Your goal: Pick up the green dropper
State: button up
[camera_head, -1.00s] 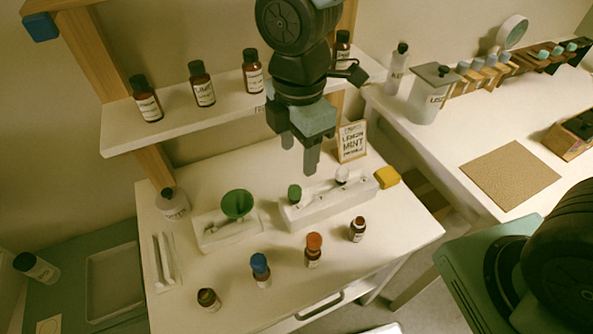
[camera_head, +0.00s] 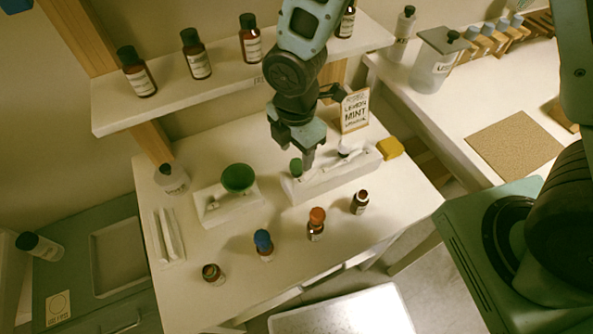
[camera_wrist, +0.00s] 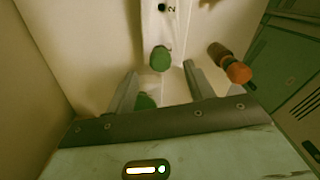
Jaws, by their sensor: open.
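The green dropper (camera_head: 296,167) stands at the left end of a white rack (camera_head: 335,182) on the table, its green top showing. In the wrist view the green dropper (camera_wrist: 160,58) appears between and just beyond the fingertips. My gripper (camera_head: 297,153) points down, open and empty, just above that end of the rack. In the wrist view my gripper's two fingers (camera_wrist: 160,73) are spread on either side of the dropper's line. The dropper's lower part is hidden in the rack.
A green funnel (camera_head: 238,178) sits in a white holder left of the rack. In front stand bottles with orange (camera_head: 317,215) and blue (camera_head: 263,240) caps, and small dark ones. Behind are a lemon mint card (camera_head: 355,112) and a shelf (camera_head: 225,80) with brown bottles.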

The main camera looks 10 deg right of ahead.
aim_at(297, 162)
jog(key=shift+d+f+p, duration=0.1)
jog(key=shift+f+p, duration=0.65)
jog(key=shift+f, duration=1.9)
jog(key=c, duration=0.7)
